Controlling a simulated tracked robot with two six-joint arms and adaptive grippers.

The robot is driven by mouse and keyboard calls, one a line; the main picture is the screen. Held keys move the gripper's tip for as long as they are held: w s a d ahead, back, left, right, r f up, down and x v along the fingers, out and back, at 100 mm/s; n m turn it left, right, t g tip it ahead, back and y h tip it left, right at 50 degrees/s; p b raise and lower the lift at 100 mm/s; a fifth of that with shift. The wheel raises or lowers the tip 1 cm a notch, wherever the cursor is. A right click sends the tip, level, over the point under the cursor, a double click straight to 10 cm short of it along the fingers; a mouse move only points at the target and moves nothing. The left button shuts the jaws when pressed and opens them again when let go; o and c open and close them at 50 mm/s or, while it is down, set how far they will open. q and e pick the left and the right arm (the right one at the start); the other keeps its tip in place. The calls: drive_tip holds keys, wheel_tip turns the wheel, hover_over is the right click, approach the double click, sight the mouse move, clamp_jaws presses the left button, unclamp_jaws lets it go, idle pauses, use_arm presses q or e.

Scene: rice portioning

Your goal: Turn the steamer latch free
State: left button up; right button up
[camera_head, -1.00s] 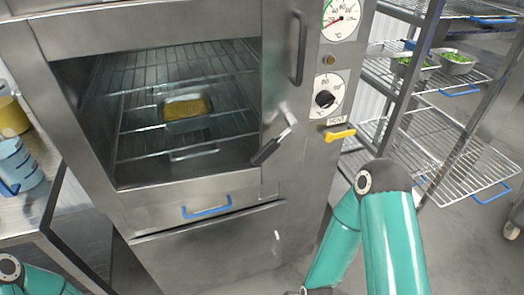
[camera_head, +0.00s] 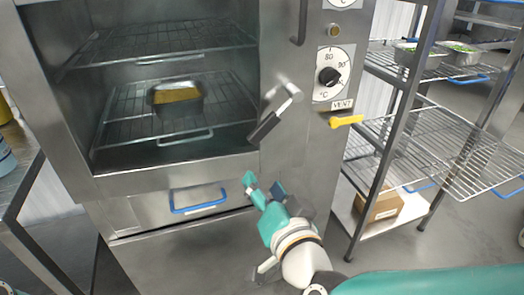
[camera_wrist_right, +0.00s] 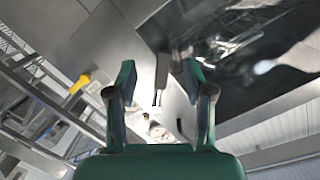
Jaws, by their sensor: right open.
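The steamer latch (camera_head: 272,119) is a metal lever with a black grip, on the steamer front right of the chamber opening. Its grip slants down and left in the head view. My right gripper (camera_head: 264,186) is open and empty below the grip, its fingers pointing up towards it, with a gap between. In the right wrist view, what looks like the latch grip (camera_wrist_right: 163,70) shows between the spread fingers (camera_wrist_right: 158,78); the picture does not show contact. The steamer (camera_head: 140,185) holds a pan of yellow food (camera_head: 178,98) on a wire shelf. My left gripper is out of view.
A temperature dial (camera_head: 329,77) and a yellow lever (camera_head: 346,121) sit right of the latch. A blue drawer-type handle (camera_head: 198,199) is below the chamber. A wire rack (camera_head: 405,150) stands at the right, and a metal counter (camera_head: 22,172) at the left.

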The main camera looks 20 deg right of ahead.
drive_tip(key=s+d+r+m+t+h+b, duration=0.1)
drive_tip(key=s+d+r+m, duration=0.2)
drive_tip(key=s+r, duration=0.1)
drive_tip(key=p, duration=0.5)
approach(264, 132)
drive_tip(key=w, duration=1.1)
drive_tip(key=shift+d+f, duration=0.1)
drive_tip(key=shift+d, duration=0.15)
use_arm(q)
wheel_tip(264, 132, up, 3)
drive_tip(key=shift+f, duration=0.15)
use_arm(e)
drive_tip(key=shift+s, duration=0.1)
